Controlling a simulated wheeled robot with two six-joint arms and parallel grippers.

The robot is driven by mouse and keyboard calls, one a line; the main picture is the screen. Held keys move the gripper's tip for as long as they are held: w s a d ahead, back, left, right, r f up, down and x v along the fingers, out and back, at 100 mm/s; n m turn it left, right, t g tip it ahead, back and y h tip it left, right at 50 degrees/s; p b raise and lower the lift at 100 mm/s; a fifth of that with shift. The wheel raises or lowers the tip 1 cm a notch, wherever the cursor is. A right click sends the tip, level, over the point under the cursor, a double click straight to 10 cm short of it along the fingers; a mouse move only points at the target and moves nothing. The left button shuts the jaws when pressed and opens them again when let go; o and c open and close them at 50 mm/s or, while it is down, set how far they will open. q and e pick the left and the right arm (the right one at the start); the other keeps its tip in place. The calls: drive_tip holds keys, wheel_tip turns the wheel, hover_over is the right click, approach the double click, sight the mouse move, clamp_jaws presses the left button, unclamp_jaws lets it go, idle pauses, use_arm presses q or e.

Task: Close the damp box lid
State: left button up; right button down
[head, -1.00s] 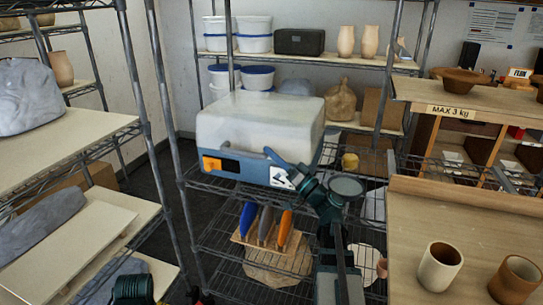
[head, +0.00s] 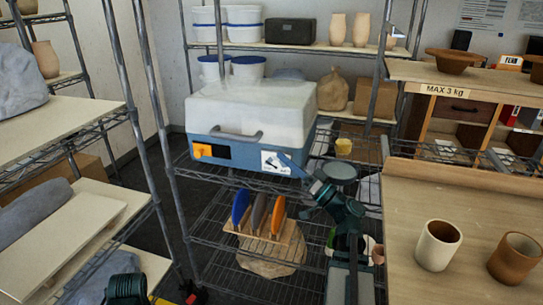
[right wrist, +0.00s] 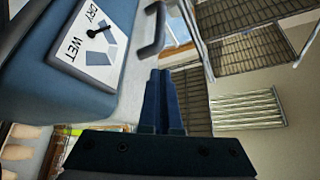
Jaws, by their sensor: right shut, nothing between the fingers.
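The damp box (head: 215,150) stands on the wire rack's middle shelf, with a blue base and a cloudy white lid (head: 250,103). The lid lies down over the base; I see no clear gap along the front. Its grey handle (head: 237,136) is at the front and also shows in the right wrist view (right wrist: 153,32). A wet/dry dial (right wrist: 92,38) is on the box front. My right gripper (head: 287,161) is shut and empty, near the dial at the front right and apart from the handle. Its closed fingers show in the right wrist view (right wrist: 161,85).
A rack with several coloured upright pieces (head: 262,215) stands on the shelf below. A wooden worktop (head: 400,205) with two clay cups (head: 438,245) is at the right. Tubs and vases fill the shelf behind. Rack posts (head: 150,130) stand left of the box.

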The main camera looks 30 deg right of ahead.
drive_tip(key=v, duration=0.2)
drive_tip(key=b+v, duration=0.1)
drive_tip(key=v, duration=0.1)
drive_tip(key=shift+s+d, duration=0.35)
drive_tip(key=shift+s, duration=0.05)
drive_tip(key=shift+w, duration=0.1)
drive_tip(key=w+a+f+n+g+y+p, duration=0.15)
drive_tip(key=a+g+p, duration=0.3)
drive_tip(key=a, duration=0.55)
drive_tip(key=w+a+f+n+g+y+p, duration=0.1)
drive_tip(key=a+f+n+g+p, duration=0.15)
drive_tip(key=a+g, duration=0.5)
drive_tip(key=w+a+f+n+g+y+p, duration=0.1)
drive_tip(key=a+f+g+p, duration=0.25)
drive_tip(key=a, duration=0.75)
drive_tip(key=s+a+n+g+h+p, duration=0.2)
drive_tip(key=s+a+g+h+p, duration=0.4)
drive_tip(key=s+a+h+p, duration=0.3)
drive_tip(key=s+h+p, duration=0.1)
drive_tip(key=h+p, duration=0.3)
drive_tip(key=p, duration=0.1)
drive_tip(key=shift+s+a+r, duration=0.15)
drive_tip(key=shift+s+r, duration=0.2)
drive_tip(key=shift+s, duration=0.05)
